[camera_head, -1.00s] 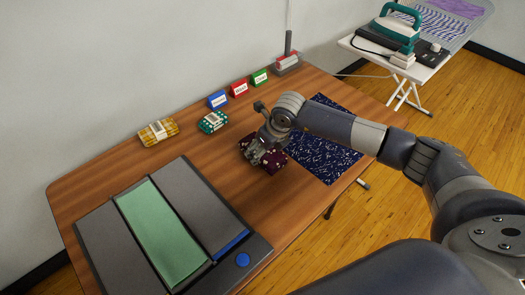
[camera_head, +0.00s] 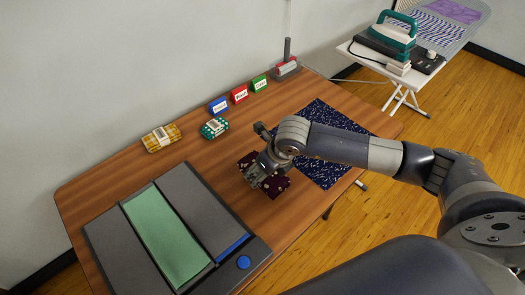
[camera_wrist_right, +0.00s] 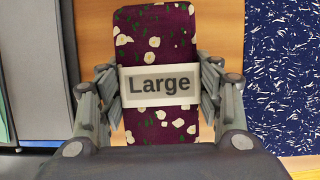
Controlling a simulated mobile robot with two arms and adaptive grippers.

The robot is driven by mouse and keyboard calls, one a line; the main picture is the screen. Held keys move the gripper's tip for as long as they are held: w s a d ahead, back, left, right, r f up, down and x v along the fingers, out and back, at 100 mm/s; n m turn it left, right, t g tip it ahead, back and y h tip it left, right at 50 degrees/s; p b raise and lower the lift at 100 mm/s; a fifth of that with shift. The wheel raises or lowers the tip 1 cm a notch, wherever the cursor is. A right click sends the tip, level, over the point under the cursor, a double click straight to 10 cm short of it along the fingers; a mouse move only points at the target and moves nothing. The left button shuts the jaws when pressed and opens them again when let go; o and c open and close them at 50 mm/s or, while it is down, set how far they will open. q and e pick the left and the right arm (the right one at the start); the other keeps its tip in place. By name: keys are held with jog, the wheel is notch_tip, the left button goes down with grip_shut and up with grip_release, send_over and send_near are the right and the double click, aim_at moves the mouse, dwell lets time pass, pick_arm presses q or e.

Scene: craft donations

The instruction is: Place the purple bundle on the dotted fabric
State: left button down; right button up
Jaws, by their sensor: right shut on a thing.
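The purple bundle (camera_head: 280,188) is dark purple with cream flowers and green leaves. In the right wrist view the bundle (camera_wrist_right: 158,55) has a white band reading "Large". My right gripper (camera_head: 266,175) is shut on it, with fingers (camera_wrist_right: 160,95) on both long sides and the bundle between them. I cannot tell whether the bundle touches the table. The dotted fabric (camera_head: 318,172) is dark blue with white flecks and lies flat, right of the bundle. My arm covers part of it. It also shows at the right of the wrist view (camera_wrist_right: 283,75). My left gripper is out of view.
The wooden table (camera_head: 140,165) holds a grey folding board (camera_head: 190,193) with green cloth at front left. Yellow (camera_head: 161,138) and teal (camera_head: 214,128) bundles lie behind. Blue, red and green labelled blocks (camera_head: 239,94) stand at the back. An ironing board (camera_head: 390,75) stands beyond.

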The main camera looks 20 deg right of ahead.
jog(key=s+a, duration=0.1)
jog(key=s, duration=0.3)
jog(key=s+a, duration=0.1)
jog(key=s, duration=0.1)
jog(key=shift+s+a+r, duration=0.25)
jog(key=shift+a+r, duration=0.05)
jog(key=shift+r, duration=0.05)
jog(key=n, duration=0.2)
jog(key=n+y, duration=0.1)
jog(key=shift+s+d+r+n+g, duration=0.2)
jog(key=shift+d+r+n+g, duration=0.1)
jog(key=shift+g, duration=0.1)
jog(key=n, duration=0.2)
jog(key=r+n+g+y, duration=0.1)
jog(key=shift+s+n, duration=0.25)
jog(key=shift+n, duration=0.15)
jog(key=s+r+n+g+h, duration=0.1)
jog(key=r+n, duration=0.5)
jog(key=n, duration=0.6)
jog(key=s+d+r+n+g+h, duration=0.1)
jog(key=s+r+n+g, duration=0.3)
jog(key=n, duration=0.8)
jog(key=shift+d+r+n+g+h, duration=0.3)
jog(key=shift+r+g+h, duration=0.5)
jog(key=shift+r+g, duration=0.3)
jog(key=shift+s, duration=0.1)
